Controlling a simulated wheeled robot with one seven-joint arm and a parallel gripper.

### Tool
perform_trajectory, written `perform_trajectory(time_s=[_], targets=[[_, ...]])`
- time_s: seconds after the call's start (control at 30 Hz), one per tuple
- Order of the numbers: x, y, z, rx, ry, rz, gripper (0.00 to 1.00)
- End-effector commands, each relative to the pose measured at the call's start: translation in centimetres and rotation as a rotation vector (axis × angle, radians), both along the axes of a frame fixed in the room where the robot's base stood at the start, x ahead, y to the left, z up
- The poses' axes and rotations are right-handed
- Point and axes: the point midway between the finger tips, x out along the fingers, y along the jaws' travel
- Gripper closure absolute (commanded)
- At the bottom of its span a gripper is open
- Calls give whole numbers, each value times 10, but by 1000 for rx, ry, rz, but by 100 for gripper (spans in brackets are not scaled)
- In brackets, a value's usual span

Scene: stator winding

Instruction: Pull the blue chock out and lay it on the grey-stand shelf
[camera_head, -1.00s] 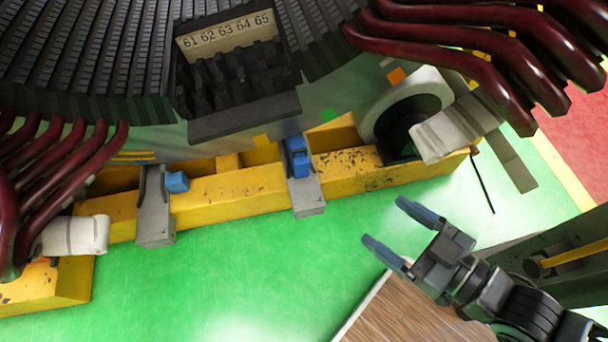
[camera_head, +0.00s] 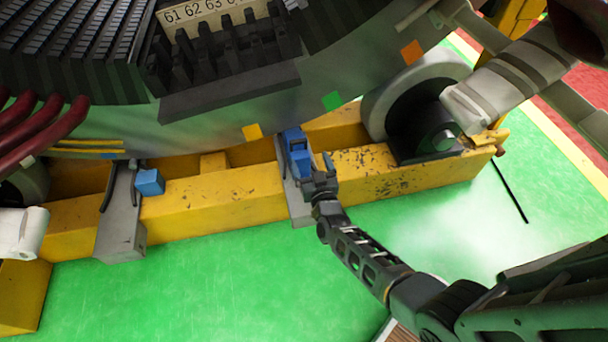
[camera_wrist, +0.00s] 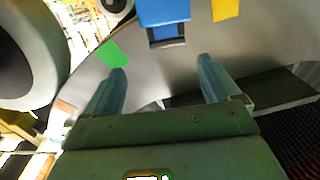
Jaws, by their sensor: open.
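A blue chock (camera_head: 297,148) sits upright at the top of the right grey stand (camera_head: 300,212), against the lower edge of the big grey stator ring. My gripper (camera_head: 323,165) is beside it on its right, and its fingers are partly hidden at this angle. In the wrist view the two fingers of my gripper (camera_wrist: 158,82) are apart with nothing between them. The blue chock (camera_wrist: 163,12) shows at the top of that view, beyond the fingertips and roughly centred between them. A second blue block (camera_head: 150,182) sits by the left grey stand (camera_head: 122,238).
A yellow beam (camera_head: 215,195) runs behind the stands. A roller wheel (camera_head: 410,105) supports the ring on the right. The ring (camera_head: 215,125) overhangs the stands closely. Green floor (camera_head: 210,280) in front is clear.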

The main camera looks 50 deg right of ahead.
Motion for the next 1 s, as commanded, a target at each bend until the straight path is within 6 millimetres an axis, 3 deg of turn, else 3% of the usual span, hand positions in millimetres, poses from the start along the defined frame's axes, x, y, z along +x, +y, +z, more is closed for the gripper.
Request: perform_trajectory(time_s=[0.03,0.2,0.63,1.0], targets=[[11,1,-11,11,-6,-14,11],[24,1,-17,27,-10,-37,11],[28,0,-17,28,-10,-39,11],[68,-28,-20,29,-13,-41,11]])
